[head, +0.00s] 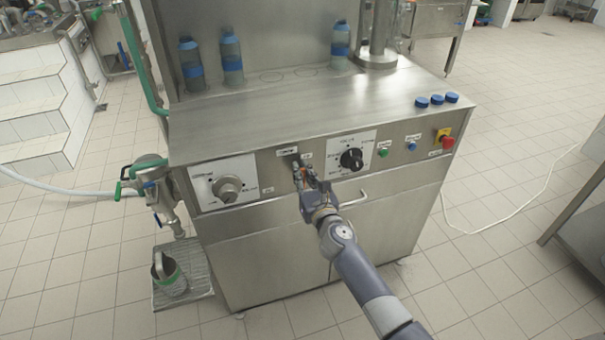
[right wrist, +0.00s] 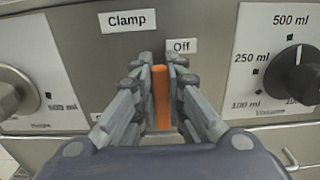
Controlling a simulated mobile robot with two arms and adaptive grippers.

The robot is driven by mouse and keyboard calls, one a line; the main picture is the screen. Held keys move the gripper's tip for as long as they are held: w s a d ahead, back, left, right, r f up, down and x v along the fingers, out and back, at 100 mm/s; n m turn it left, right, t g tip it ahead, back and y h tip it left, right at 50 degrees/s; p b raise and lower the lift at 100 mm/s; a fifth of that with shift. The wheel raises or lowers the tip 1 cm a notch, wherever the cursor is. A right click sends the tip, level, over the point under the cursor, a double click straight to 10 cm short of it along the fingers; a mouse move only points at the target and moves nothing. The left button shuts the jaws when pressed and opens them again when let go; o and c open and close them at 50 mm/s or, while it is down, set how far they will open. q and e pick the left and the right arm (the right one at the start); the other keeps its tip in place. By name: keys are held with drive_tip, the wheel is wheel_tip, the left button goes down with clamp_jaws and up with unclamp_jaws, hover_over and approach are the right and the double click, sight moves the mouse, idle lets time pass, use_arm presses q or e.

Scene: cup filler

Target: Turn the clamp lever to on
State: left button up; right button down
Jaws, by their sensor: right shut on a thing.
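The clamp lever (right wrist: 161,98) is an orange upright bar on the steel front panel, seen in the right wrist view. It stands below the "Clamp" label (right wrist: 127,21) and close to the "Off" label (right wrist: 182,46). My right gripper (right wrist: 160,85) is shut on the lever, with one finger on each side of it. In the head view my right gripper (head: 303,172) reaches the panel between the two dials, and the lever is mostly hidden by the fingers. My left gripper is not in view.
A volume dial (head: 351,159) sits right of the lever, and a silver dial (head: 228,189) sits left. Buttons and a red emergency stop (head: 447,143) are further right. Blue-banded bottles (head: 231,56) and blue caps (head: 437,99) stand on the machine top. A door handle (head: 353,200) lies just below.

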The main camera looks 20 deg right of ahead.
drive_tip(key=shift+a, duration=0.1)
drive_tip(key=a+n, duration=0.1)
drive_tip(key=n, duration=0.2)
drive_tip(key=a+f+n, duration=0.1)
drive_tip(key=n, duration=0.2)
drive_tip(key=a+n+p, duration=0.1)
drive_tip(key=n, duration=0.2)
drive_tip(key=shift+f, duration=0.25)
drive_tip(key=n, duration=0.1)
drive_tip(key=f+n, duration=0.1)
drive_tip(key=n, duration=0.3)
drive_tip(key=shift+a+f, duration=0.2)
drive_tip(key=shift+a, duration=0.15)
drive_tip(key=shift+s+a+f+n, duration=0.1)
drive_tip(key=shift+f+n, duration=0.25)
drive_tip(key=shift+n, duration=0.65)
drive_tip(key=shift+a+f+n, duration=0.1)
drive_tip(key=shift+f+n, duration=0.25)
drive_tip(key=shift+n, duration=0.65)
drive_tip(key=shift+d, duration=0.1)
drive_tip(key=c, duration=1.6)
unclamp_jaws()
